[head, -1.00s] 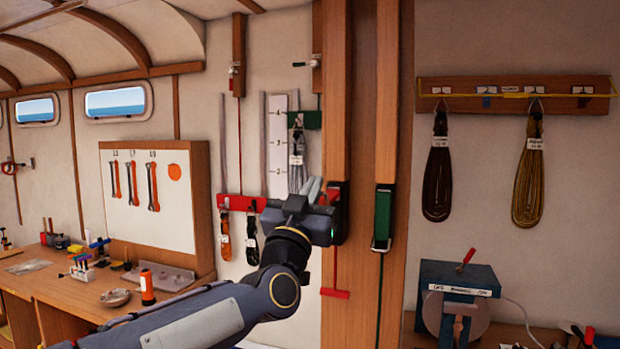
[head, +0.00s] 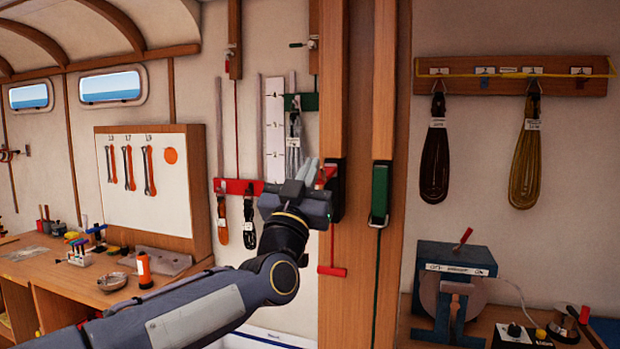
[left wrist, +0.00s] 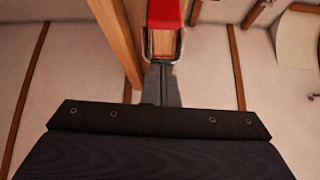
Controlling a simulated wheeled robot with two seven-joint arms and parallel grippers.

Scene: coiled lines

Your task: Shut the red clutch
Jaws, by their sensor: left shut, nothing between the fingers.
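The red clutch (head: 326,174) is on the left side of the wooden post, its black body (head: 338,188) partly hidden behind my left gripper. In the left wrist view, its red lever (left wrist: 165,14) shows at the top with a metal loop around its end. My left gripper (head: 314,165) is shut and empty, with its fingertips close to the red lever. In the left wrist view, the closed fingers (left wrist: 161,80) point up at the lever's end. I cannot tell whether they touch. The lever's angle is hard to judge. My right gripper is not in view.
A green clutch (head: 380,194) is on the same post (head: 358,260), to the right. A red rail (head: 238,186) with hanging coils is left of my gripper. A red line handle (head: 332,271) hangs below. A workbench is at the left; a blue machine (head: 456,258) stands at the right.

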